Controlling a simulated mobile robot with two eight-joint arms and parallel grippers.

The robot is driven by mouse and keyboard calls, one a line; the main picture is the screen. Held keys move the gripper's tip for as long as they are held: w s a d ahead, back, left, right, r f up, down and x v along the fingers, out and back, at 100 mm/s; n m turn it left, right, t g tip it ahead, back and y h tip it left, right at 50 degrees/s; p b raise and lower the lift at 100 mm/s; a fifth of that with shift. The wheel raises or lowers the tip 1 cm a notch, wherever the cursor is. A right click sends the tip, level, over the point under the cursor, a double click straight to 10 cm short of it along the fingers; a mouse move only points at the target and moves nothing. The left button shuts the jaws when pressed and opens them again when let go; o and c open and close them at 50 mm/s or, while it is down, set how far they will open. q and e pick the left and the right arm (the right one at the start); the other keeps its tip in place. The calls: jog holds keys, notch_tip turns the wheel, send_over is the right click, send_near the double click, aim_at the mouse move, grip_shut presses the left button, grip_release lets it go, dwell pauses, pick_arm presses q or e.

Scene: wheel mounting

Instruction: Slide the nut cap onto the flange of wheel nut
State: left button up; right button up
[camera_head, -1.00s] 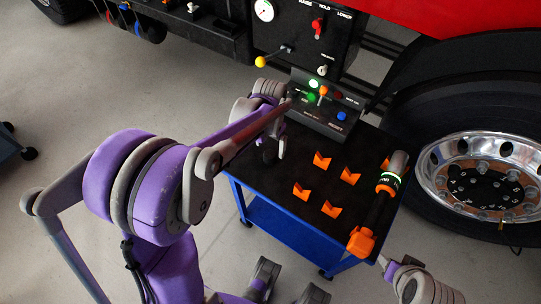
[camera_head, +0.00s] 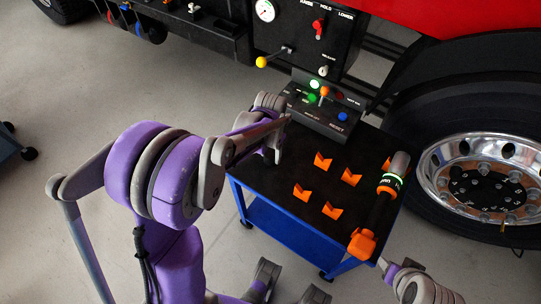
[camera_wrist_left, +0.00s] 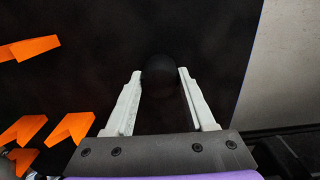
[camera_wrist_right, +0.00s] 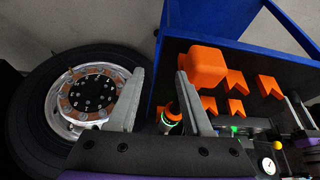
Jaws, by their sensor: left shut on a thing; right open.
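My left gripper (camera_wrist_left: 161,75) is shut on a dark round thing (camera_wrist_left: 160,68), which looks like the nut cap, over the black cart top. In the head view my left arm mostly hides this gripper and the cap cannot be made out. The wheel (camera_head: 482,178) stands at the right, with a bright rim and wheel nuts (camera_head: 483,167) around a black hub. It also shows at the left of the right wrist view (camera_wrist_right: 92,100). My right gripper (camera_wrist_right: 158,75) is open and empty, near the cart's front right corner. The flanges are too small to make out.
The blue cart (camera_head: 285,228) has a black top with several orange holders (camera_head: 322,160) and a control box (camera_head: 322,112) at its back. A power tool with an orange end (camera_head: 362,243) lies along its right side. The red truck (camera_head: 450,30) is behind.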

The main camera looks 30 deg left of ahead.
aim_at(270, 154)
pick_arm(q)
grip_shut()
notch_tip(270, 154, up, 10)
jog(key=shift+r+p, duration=0.1)
jog(key=shift+p, duration=0.65)
jog(key=o, duration=0.6)
grip_release()
grip_shut()
